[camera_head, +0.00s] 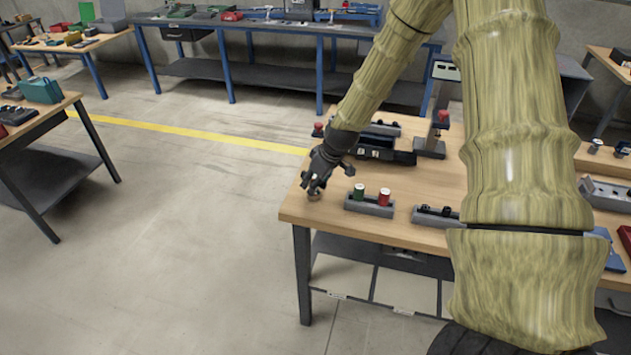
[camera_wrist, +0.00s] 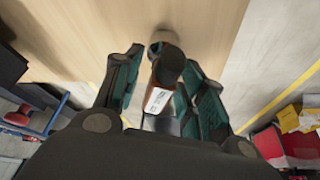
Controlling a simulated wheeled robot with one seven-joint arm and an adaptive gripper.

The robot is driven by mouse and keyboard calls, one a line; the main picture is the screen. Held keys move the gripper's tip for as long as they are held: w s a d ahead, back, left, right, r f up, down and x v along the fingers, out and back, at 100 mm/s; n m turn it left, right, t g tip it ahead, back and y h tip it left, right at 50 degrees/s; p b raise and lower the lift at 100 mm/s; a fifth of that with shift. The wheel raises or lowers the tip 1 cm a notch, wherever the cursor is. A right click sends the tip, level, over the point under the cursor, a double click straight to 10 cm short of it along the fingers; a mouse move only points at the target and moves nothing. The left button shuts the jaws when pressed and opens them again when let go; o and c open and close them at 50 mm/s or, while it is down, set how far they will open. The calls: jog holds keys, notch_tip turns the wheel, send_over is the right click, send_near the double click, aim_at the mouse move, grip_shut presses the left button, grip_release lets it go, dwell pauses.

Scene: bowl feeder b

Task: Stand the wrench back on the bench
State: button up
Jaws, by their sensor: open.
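My gripper (camera_head: 316,182) is low over the near left corner of the wooden bench (camera_head: 430,190). In the wrist view my gripper (camera_wrist: 158,95) has its two green-padded fingers apart.
A grey holder (camera_head: 369,208) with a green-topped and a red-topped piece stands just right of my gripper. Another grey holder (camera_head: 436,217) is further right. A black tray (camera_head: 385,150) and a grey stand (camera_head: 430,146) are behind. The bench's left edge is close, with open floor beyond.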

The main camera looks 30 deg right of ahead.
jog(key=b+v, duration=0.2)
jog(key=v, duration=1)
jog(key=shift+b, duration=0.35)
jog(key=shift+r, duration=0.1)
